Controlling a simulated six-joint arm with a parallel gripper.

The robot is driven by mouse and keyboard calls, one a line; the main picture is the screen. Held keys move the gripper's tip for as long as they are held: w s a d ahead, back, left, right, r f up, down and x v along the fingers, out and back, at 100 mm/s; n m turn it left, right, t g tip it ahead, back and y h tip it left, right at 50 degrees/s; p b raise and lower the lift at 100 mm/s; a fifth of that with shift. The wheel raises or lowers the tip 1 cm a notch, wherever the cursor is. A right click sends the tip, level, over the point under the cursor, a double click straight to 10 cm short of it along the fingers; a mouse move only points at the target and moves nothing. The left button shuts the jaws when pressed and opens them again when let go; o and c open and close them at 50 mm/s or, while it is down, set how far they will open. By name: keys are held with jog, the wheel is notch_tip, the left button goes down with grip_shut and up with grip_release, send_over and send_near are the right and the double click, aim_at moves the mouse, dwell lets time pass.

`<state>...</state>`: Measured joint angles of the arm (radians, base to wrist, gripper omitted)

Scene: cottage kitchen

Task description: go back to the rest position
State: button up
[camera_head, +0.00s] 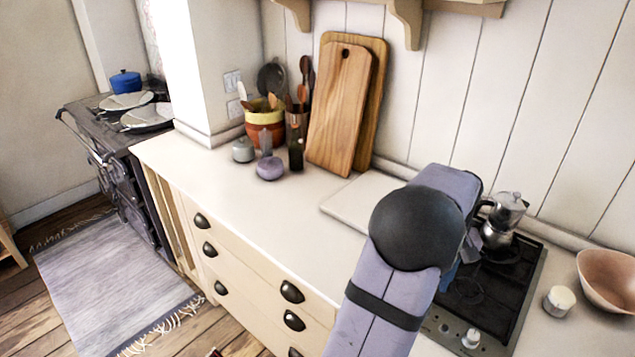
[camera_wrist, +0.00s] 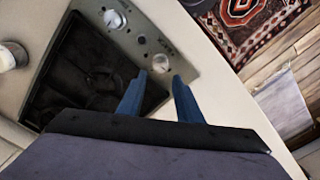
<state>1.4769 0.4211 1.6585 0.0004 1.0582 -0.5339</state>
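My gripper (camera_wrist: 160,77) shows in the wrist view as two blue fingers set apart, with nothing held between them. It is over the front edge of the black hob (camera_wrist: 85,75), with the hob's control knobs (camera_wrist: 160,63) beyond the fingertips. In the head view my arm reaches over the counter and hides most of the gripper. The hob (camera_head: 505,290) shows there to the right of my arm.
A moka pot (camera_head: 503,217) stands at the back of the hob, close to my arm. A small white jar (camera_head: 559,301) and a pink bowl (camera_head: 610,280) are on the right. Cutting boards (camera_head: 340,110) lean on the wall. The counter (camera_head: 270,215) left of my arm is mostly clear.

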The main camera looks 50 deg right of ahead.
jog(key=shift+d+m, duration=0.25)
jog(key=shift+m, duration=0.25)
jog(key=shift+f+m+h, duration=0.3)
jog(key=shift+f+m, duration=0.65)
jog(key=shift+m, duration=0.85)
jog(key=a+f, duration=0.1)
jog(key=a, duration=0.1)
jog(key=a+f, duration=0.2)
jog(key=shift+s+f, duration=0.15)
jog(key=shift+f, duration=0.1)
jog(key=shift+y, duration=0.7)
jog(key=a, duration=0.2)
jog(key=w+a+f, duration=0.1)
jog(key=a, duration=0.1)
jog(key=a+f, duration=0.1)
jog(key=a, duration=0.1)
jog(key=shift+w+a, duration=0.15)
jog(key=shift+w, duration=0.2)
jog(key=w+a+r+n, duration=0.1)
jog(key=w+a+n, duration=0.4)
jog(key=a, duration=0.6)
jog(key=w+a+r+n, duration=0.1)
jog(key=w+a+n, duration=0.4)
jog(key=a, duration=0.6)
jog(key=w+a+n, duration=0.5)
jog(key=w+a, duration=0.1)
jog(key=a, duration=0.5)
jog(key=shift+w+a+r+h, duration=0.25)
jog(key=shift+a+r+h, duration=0.1)
jog(key=shift+r+h, duration=0.05)
